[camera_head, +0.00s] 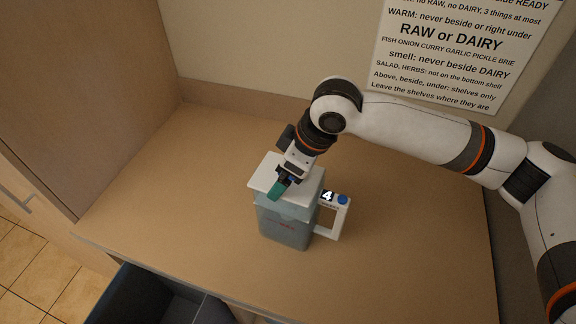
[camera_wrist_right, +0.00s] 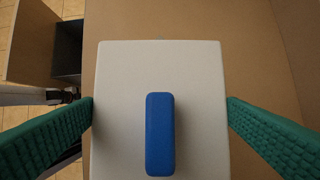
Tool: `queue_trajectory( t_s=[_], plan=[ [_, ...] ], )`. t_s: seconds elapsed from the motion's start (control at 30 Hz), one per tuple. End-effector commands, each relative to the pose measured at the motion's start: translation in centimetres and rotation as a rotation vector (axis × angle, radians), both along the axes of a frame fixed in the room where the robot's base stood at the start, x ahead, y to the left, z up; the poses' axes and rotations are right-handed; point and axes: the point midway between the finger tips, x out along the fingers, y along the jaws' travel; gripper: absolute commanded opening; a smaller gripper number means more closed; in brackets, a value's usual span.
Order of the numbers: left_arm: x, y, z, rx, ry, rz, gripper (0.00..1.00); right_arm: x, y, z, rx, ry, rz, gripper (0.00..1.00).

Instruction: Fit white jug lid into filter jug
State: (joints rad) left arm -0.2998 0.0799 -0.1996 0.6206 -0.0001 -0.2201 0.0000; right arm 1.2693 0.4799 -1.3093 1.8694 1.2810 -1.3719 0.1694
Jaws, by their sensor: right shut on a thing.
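The filter jug (camera_head: 285,230) stands upright on the wooden worktop, blue-grey, with a white handle on its right. The white jug lid (camera_head: 262,174) is a flat plate over the jug's mouth; whether it touches the rim is unclear. In the right wrist view the lid (camera_wrist_right: 122,75) fills the middle, with a blue grip bar (camera_wrist_right: 160,133) on top. My right gripper (camera_wrist_right: 160,115) is shut on the lid, its green fingers at two opposite edges. In the head view my right gripper (camera_head: 282,188) shows one green finger at the lid's near edge. My left gripper is out of view.
A label "4" (camera_head: 327,196) and a blue button (camera_head: 343,200) are at the top of the jug's handle. A dark open bin or drawer (camera_head: 135,295) lies below the worktop's front edge. The worktop (camera_head: 165,200) is clear around the jug. A printed sign hangs on the back wall.

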Motion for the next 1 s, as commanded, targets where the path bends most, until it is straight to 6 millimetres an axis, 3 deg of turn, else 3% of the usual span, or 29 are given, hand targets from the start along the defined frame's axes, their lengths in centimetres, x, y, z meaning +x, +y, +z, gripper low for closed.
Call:
queue_trajectory(
  t_s=[0.3,0.33,0.37,0.73,1.0],
  plan=[
    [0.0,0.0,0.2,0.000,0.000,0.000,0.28,0.0,0.0,0.0,0.001,0.000,0.000,0.69],
    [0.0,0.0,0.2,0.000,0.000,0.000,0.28,0.0,0.0,0.0,0.001,0.000,0.000,0.95],
    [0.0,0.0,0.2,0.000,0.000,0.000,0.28,0.0,0.0,0.0,0.001,0.000,0.000,1.00],
    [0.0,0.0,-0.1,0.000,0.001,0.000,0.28,-0.1,-0.4,0.9,0.001,-0.002,-0.001,1.00],
    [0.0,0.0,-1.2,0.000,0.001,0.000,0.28,-0.9,-2.3,5.8,0.002,-0.006,0.000,1.00]
  ],
)
